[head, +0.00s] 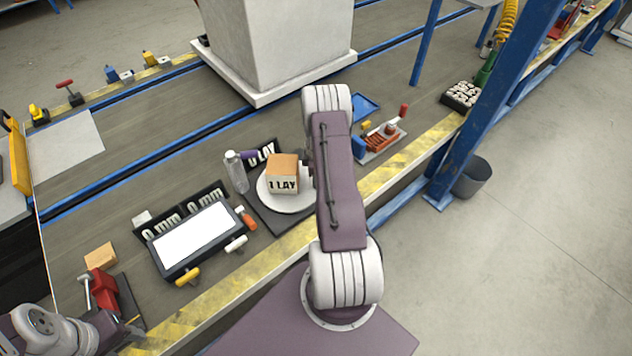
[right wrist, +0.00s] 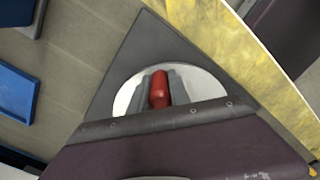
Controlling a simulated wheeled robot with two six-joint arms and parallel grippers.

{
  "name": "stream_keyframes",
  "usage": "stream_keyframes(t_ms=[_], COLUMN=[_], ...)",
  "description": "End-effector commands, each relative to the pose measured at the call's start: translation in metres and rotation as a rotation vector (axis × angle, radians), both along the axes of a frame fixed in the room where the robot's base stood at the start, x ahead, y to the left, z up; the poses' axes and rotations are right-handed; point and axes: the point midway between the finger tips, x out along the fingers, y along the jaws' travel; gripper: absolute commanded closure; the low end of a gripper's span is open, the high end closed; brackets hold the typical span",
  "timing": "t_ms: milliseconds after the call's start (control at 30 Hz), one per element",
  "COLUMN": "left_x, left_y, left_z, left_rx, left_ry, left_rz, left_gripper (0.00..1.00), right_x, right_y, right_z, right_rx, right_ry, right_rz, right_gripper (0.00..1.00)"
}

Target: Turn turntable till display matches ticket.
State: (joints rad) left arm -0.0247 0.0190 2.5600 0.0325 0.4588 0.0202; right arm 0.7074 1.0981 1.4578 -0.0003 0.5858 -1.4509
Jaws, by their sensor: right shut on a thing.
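The white round turntable (head: 270,203) sits on a dark base plate near the bench's front edge. A tan-topped box (head: 282,173) reading "1 LAY" stands on it. Behind it is a dark display (head: 262,152) reading "0 LAY", partly hidden. In the right wrist view the turntable (right wrist: 208,82) shows with a red upright handle (right wrist: 158,90). My right gripper (right wrist: 158,101) is shut on this handle; in the head view my arm hides it. My left arm is at the lower left, and its fingers cannot be made out. I cannot identify the ticket.
A clear bottle (head: 237,172) stands left of the turntable. A white-faced panel (head: 195,240) and displays reading "0 mm" (head: 160,228) lie further left. A red clamp (head: 103,290) is near my left arm. A large pale column (head: 275,45) stands behind.

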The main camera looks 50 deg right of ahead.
Motion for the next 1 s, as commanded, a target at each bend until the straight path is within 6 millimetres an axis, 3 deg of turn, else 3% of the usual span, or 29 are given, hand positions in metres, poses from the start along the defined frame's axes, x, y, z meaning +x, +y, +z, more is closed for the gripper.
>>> stream_keyframes(t_ms=[1000], left_x=[0.0], left_y=[0.0], left_z=[-0.012], left_rx=[0.0], left_ry=[0.0], left_rz=[0.0], left_gripper=[0.55], right_x=[0.033], right_y=[-0.023], right_z=[0.0], right_rx=[-0.001], right_ry=[-0.001], right_rz=[0.409], right_gripper=[1.0])
